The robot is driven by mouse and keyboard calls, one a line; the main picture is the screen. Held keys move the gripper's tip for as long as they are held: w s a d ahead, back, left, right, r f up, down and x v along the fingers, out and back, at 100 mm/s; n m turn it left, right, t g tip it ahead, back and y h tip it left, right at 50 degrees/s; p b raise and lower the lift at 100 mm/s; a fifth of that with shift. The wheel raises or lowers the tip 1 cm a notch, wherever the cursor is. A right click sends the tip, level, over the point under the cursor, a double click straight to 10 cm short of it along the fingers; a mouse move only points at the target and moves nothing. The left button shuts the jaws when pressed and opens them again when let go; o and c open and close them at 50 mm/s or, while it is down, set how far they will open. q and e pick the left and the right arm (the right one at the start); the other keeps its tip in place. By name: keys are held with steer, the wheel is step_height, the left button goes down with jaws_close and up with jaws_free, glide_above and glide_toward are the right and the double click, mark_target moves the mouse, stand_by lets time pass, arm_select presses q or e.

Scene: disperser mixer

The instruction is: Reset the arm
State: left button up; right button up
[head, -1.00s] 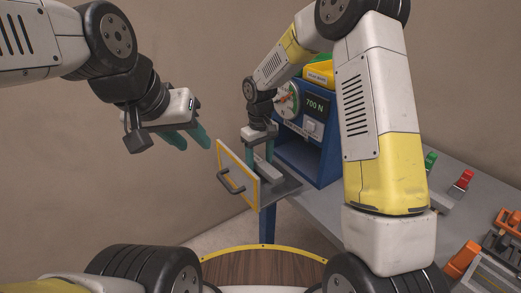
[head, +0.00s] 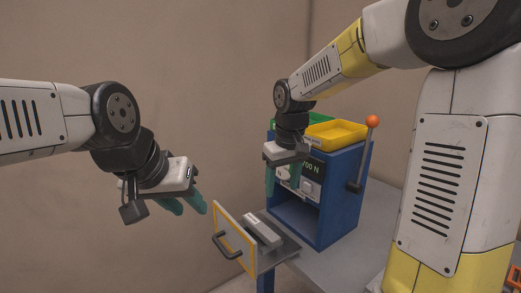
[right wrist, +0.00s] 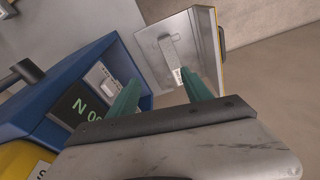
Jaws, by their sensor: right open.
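My right gripper (head: 284,180) is open and empty, in front of the blue machine (head: 342,200) and above its pulled-out drawer. In the right wrist view its two teal fingers (right wrist: 158,77) are spread apart. A pale grey block (head: 263,230) lies on the drawer's grey plate (head: 284,252), below and apart from the fingers; it also shows in the right wrist view (right wrist: 171,52). My left gripper (head: 185,205) hangs in free air to the left, its teal fingers apart with nothing visible between them.
The drawer front (head: 230,240) has a yellow edge and a dark handle and juts out from the machine. A lever with an orange knob (head: 372,121) stands at the machine's right side. Grey tabletop (head: 345,255) is clear nearby.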

steer(key=s+d+r+m+t, duration=0.2)
steer(key=s+d, duration=0.2)
steer(key=s, duration=0.5)
steer(key=s+d+r+m+t+y, duration=0.1)
steer(key=s+d+r+m+t, duration=0.1)
steer(key=s, duration=0.6)
steer(key=shift+s+d+r+m, duration=0.4)
steer(key=shift+d+r, duration=0.4)
steer(key=shift+d, duration=0.45)
